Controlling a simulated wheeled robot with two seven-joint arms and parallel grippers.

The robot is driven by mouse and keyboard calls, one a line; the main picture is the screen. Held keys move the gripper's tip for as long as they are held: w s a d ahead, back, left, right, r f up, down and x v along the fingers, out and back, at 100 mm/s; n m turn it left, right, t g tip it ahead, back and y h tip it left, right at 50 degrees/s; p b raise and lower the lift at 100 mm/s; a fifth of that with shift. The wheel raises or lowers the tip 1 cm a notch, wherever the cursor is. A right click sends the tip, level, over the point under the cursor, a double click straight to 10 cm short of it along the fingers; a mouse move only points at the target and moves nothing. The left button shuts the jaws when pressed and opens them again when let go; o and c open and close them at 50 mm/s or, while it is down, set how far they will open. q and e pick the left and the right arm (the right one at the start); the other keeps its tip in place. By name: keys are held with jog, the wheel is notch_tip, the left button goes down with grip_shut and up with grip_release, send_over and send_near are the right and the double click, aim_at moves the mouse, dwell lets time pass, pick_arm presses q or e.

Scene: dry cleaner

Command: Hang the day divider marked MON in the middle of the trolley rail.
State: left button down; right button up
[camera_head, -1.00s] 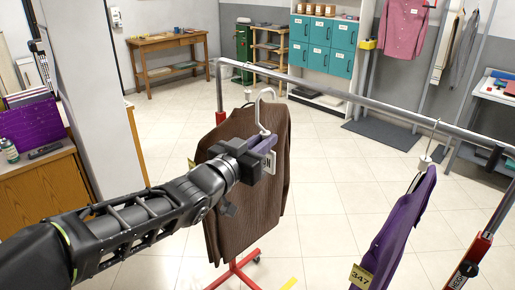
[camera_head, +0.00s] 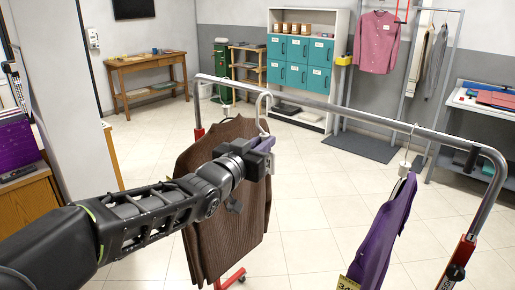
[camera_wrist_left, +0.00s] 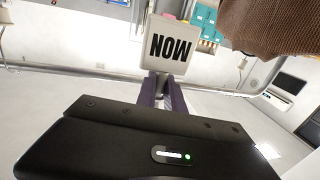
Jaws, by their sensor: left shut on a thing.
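My left gripper (camera_head: 262,148) is shut on the MON day divider, whose white hook (camera_head: 263,108) points up from the jaws. In the left wrist view the divider's white card (camera_wrist_left: 170,46) shows MON upside down, between the fingertips. The trolley rail (camera_head: 335,108) runs from back left to front right. In the picture the hook's top overlaps the rail; I cannot tell whether they touch. The gripper is in front of the brown garment (camera_head: 228,215), near the rail's left part. My right gripper is not in view.
The brown garment hangs near the rail's left end, and a purple garment (camera_head: 385,240) near its right end. The rail between them is clear. A wooden counter (camera_head: 25,215) and pale pillar (camera_head: 75,100) stand at the left.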

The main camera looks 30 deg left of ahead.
pick_arm(q)
jog(key=w+d, duration=0.1)
jog(key=w, duration=0.6)
jog(key=shift+w, duration=0.15)
dwell(0.3)
dwell(0.5)
jog(key=shift+w+d+b, duration=0.1)
jog(key=shift+w+b, duration=0.6)
jog(key=shift+w, duration=0.1)
jog(key=shift+w, duration=0.15)
jog(key=shift+w+d, duration=0.2)
jog(key=shift+w, duration=1.2)
jog(key=shift+w+d, duration=0.2)
jog(key=shift+w, duration=1.2)
